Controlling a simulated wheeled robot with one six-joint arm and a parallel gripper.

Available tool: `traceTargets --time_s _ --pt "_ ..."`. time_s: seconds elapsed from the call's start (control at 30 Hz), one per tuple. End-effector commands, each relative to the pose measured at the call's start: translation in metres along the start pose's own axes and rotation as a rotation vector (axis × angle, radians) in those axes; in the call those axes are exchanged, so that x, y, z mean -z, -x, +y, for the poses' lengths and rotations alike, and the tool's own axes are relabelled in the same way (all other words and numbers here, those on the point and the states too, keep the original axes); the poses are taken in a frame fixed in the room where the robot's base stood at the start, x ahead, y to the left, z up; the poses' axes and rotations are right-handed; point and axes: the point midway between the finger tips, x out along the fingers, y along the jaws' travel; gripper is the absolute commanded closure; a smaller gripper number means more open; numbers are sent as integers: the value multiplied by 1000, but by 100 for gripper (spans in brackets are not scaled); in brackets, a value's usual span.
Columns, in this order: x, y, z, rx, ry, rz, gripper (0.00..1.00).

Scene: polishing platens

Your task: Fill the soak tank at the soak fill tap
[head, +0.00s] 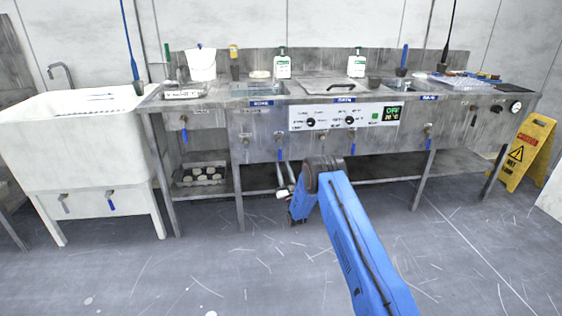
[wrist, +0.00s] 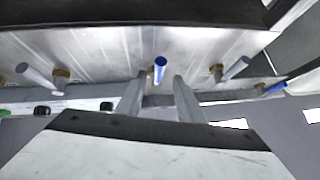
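The steel counter has a basin (head: 258,89) with a blue label reading SOAK (head: 261,103) on its front edge. Below the counter front hang several taps; a blue-handled one (head: 280,154) is right of that label, and a grey-handled one (head: 246,141) is left of it. My gripper (head: 281,184) is low in front of the counter, under the blue handle. In the wrist view my gripper (wrist: 160,98) has its two fingers apart and empty. A blue tap handle (wrist: 160,68) shows just beyond and between the fingertips; contact cannot be told. The tank's water level is too small to judge.
Grey handles (wrist: 235,68) flank the blue one in the wrist view, with another blue handle (wrist: 276,88) at the right. A control panel (head: 345,116) reads OFF. A white sink (head: 75,140) stands left, a yellow wet-floor sign (head: 527,152) right. The front floor is clear.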

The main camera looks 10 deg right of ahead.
Motion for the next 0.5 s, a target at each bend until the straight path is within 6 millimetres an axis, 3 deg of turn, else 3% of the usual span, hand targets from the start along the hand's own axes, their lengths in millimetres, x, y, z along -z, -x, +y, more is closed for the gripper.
traceTargets --time_s 0.3,0.5 --pt "-1 64 0 0 0 -4 66" --pt "-1 91 0 0 0 -2 66"
